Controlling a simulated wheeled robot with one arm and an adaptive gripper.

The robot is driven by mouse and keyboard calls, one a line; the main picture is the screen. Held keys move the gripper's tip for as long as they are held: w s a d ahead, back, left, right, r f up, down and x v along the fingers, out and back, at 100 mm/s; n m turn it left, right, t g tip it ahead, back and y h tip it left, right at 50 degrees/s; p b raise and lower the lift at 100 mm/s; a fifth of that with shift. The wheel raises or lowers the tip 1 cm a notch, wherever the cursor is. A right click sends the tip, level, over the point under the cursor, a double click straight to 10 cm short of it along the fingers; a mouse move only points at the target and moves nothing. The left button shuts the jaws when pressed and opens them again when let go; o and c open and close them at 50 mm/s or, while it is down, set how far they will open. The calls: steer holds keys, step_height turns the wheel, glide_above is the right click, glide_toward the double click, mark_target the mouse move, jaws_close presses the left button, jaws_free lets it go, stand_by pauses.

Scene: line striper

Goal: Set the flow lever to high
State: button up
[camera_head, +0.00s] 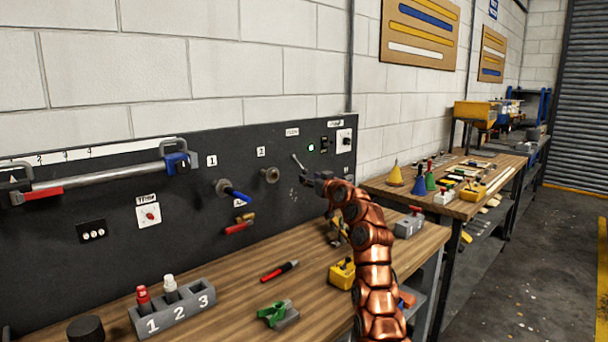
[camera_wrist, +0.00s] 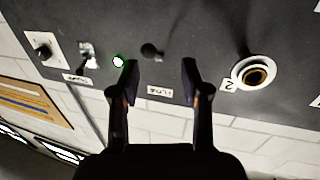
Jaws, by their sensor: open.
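The flow lever (camera_head: 298,162) is a thin grey lever on the dark wall panel, below a small white label (camera_head: 292,132). In the wrist view, which is turned over, the lever (camera_wrist: 151,50) shows as a dark rounded knob, with the label (camera_wrist: 160,92) reading like "FLOW". My gripper (camera_head: 316,181) is near the panel, just below and right of the lever. In the wrist view my gripper (camera_wrist: 160,65) is open and empty. The lever's knob appears just beyond the fingertips, nearer the left finger; contact cannot be told. The high mark is not readable.
A lit green lamp (camera_head: 311,147), a toggle switch (camera_head: 324,143) and a dial (camera_head: 344,140) sit right of the lever. A round brass fitting (camera_head: 270,175) is left. The workbench (camera_head: 235,290) below holds a numbered bottle rack (camera_head: 178,318) and a yellow block (camera_head: 342,276).

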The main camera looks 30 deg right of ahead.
mark_target(306, 173)
steer(key=shift+w+d+r+p, duration=0.2)
steer(key=shift+d+r+p, duration=0.15)
steer(key=shift+d+p, duration=0.45)
steer(key=shift+w+f+p, duration=0.15)
steer(key=shift+w+p, duration=2.45)
steer(key=shift+p, duration=0.2)
steer(key=shift+w, duration=0.2)
steer(key=shift+w+p, duration=0.45)
steer(key=shift+w, duration=0.05)
steer(key=shift+f, duration=0.1)
